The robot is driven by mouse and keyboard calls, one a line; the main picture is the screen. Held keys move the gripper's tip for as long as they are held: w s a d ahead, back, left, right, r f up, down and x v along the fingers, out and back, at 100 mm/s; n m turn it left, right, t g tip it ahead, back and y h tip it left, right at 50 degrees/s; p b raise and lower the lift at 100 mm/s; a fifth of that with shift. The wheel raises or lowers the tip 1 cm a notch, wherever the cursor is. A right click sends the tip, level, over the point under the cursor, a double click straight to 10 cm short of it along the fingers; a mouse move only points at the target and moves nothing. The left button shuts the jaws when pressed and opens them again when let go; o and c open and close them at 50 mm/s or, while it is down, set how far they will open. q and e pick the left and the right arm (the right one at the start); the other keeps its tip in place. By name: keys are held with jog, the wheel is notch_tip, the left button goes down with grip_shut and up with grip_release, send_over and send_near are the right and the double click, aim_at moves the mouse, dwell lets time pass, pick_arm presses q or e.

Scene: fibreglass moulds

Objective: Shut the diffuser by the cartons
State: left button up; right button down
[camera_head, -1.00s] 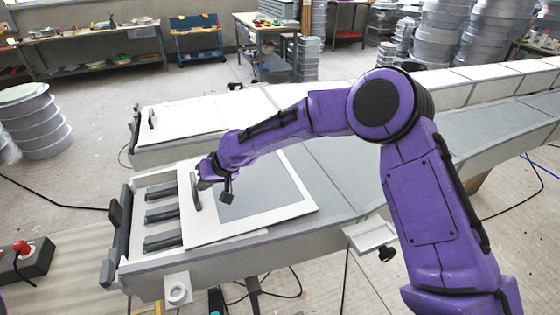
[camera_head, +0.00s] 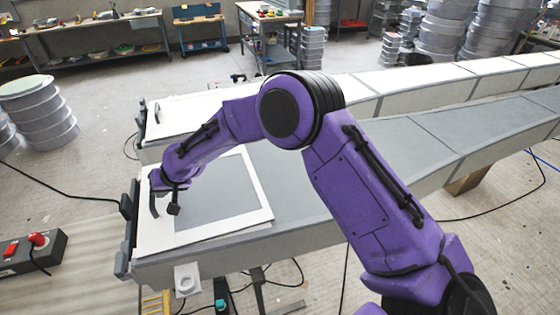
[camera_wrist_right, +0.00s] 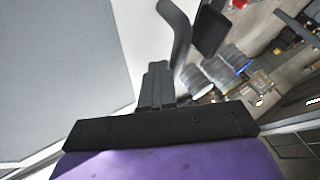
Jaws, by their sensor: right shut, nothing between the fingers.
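The diffuser panel (camera_head: 222,196) has a white border and a grey middle. It lies flat over the left end of the near long grey housing, its left edge close to the dark end bar (camera_head: 130,228); any small gap there is hard to tell. Its curved dark handle (camera_head: 153,203) stands near that edge and also shows in the right wrist view (camera_wrist_right: 178,32). My right gripper (camera_head: 165,198) is at the handle, fingers shut and empty; in the wrist view the fingers (camera_wrist_right: 157,85) are beside or against the handle, contact unclear. My left gripper is out of view. I see no clear cartons.
A second white panel (camera_head: 190,113) lies on the parallel housing behind. A control box with a red button (camera_head: 35,246) stands at the left. Round grey stacks (camera_head: 42,112) stand on the floor. Benches line the back wall. Cables cross the floor.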

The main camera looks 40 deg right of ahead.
aim_at(183, 200)
jog(key=shift+a+r, duration=0.1)
jog(key=shift+a, duration=0.05)
jog(key=d, duration=0.2)
jog(key=d+f, duration=0.1)
jog(key=shift+s, duration=0.3)
jog(key=shift+s+d+r+b, duration=0.45)
jog(key=shift+s+d+r, duration=0.1)
jog(key=shift+d, duration=0.15)
jog(key=b+v, duration=0.1)
jog(key=v, duration=0.7)
jog(key=shift+s+r+b, duration=0.25)
jog(key=shift+b, duration=0.15)
